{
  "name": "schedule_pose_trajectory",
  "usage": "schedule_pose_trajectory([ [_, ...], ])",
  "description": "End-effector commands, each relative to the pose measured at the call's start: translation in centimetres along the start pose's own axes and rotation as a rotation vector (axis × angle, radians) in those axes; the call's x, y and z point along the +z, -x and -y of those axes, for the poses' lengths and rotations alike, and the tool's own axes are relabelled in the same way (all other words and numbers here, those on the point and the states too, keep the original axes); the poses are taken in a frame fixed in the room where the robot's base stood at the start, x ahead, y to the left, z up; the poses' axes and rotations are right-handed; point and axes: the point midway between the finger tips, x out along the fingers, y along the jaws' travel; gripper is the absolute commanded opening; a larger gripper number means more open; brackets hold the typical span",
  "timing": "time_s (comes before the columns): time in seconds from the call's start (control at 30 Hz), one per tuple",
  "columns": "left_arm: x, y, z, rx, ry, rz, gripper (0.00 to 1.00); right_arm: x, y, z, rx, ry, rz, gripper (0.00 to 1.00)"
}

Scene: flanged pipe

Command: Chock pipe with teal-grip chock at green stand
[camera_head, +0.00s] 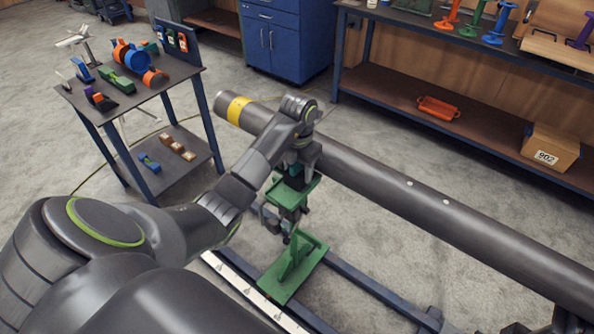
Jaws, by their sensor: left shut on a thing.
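The long grey pipe (400,190) with a yellow band near its left end runs from upper left to lower right. The green stand (293,268) is under the pipe, with its base on dark rails. My left arm reaches over to the pipe's near side. My left gripper (294,172) points down at the top of the stand, close beside the pipe. It is shut on what appears to be the teal-grip chock, which is mostly hidden by the gripper. I cannot tell whether the chock touches the pipe. My right gripper is not clearly in view.
A cart (150,95) at the left holds several coloured chocks and orange clamps. A blue cabinet (285,42) and a workbench (390,75) stand behind, with an orange tray (438,108) and a cardboard box (549,148) on the bench's lower shelf. Open floor lies between.

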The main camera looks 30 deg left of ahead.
Motion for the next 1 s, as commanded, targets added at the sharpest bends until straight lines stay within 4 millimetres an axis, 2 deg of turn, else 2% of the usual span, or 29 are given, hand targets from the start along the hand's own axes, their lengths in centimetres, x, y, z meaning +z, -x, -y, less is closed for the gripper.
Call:
schedule_pose_trajectory([
  [0.43,0.91,-0.03,0.01,0.0,0.0,0.001,0.21,0.02,-0.78,0.06,0.0,0.0,-0.001,0.36],
  [0.47,0.88,0.02,0.01,0.0,0.0,0.001,0.53,0.0,-0.69,0.05,0.0,0.0,-0.001,0.36],
  [0.63,0.85,0.01,0.01,0.0,0.0,0.0,0.74,-0.03,-0.67,0.04,0.0,0.0,-0.001,0.36],
  [1.0,0.81,-0.06,0.01,0.0,0.0,-0.001,0.74,-0.04,-0.68,-0.02,0.001,0.001,-0.001,0.36],
])
